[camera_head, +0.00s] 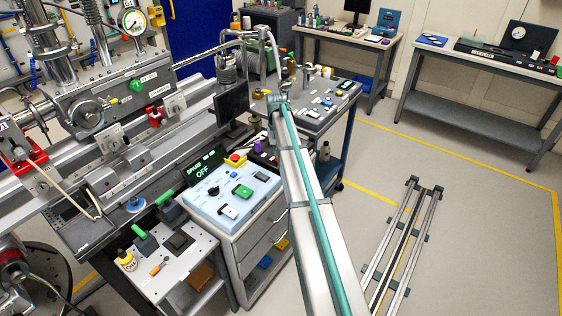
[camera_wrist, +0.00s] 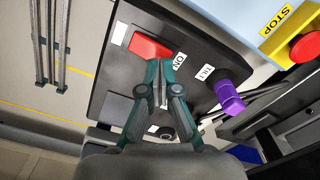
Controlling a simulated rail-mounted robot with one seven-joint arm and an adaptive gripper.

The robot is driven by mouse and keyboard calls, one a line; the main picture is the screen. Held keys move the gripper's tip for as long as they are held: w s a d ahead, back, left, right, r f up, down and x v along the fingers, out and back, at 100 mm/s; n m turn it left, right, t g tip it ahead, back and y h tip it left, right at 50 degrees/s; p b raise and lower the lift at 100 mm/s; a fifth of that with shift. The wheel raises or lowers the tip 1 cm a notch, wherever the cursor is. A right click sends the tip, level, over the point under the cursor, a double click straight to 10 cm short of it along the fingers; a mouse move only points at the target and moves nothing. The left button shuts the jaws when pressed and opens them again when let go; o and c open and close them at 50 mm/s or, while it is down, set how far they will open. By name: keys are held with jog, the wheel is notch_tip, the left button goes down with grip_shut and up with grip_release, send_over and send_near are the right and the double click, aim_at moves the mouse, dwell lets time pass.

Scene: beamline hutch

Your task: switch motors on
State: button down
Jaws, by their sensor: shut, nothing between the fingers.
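A black control box in the wrist view (camera_wrist: 208,65) carries a red rocker switch (camera_wrist: 150,46) with an "ON" label beside it. A purple knob (camera_wrist: 229,97) with a "TILT" label sits on the same box. My gripper (camera_wrist: 158,68) is shut and empty, its tips over the box at the lower edge of the red switch; I cannot tell whether they touch it. The purple knob also shows in the head view (camera_head: 258,145), while my arm hides my gripper there. No label reading "motors" is legible.
A light blue panel (camera_head: 221,205) with several switches stands beside the box, its display reading "OFF". Its red stop button (camera_wrist: 306,47) is close by in the wrist view. A bench with small items (camera_head: 322,112) stands behind. The floor to the right is clear around a rail frame (camera_head: 405,240).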

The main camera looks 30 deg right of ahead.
aim_at(277, 159)
jog(key=shift+f+b, duration=0.45)
jog(key=shift+f, duration=0.8)
dwell(0.8)
jog(key=shift+r+p, duration=1.8)
jog(key=shift+r, duration=1.7)
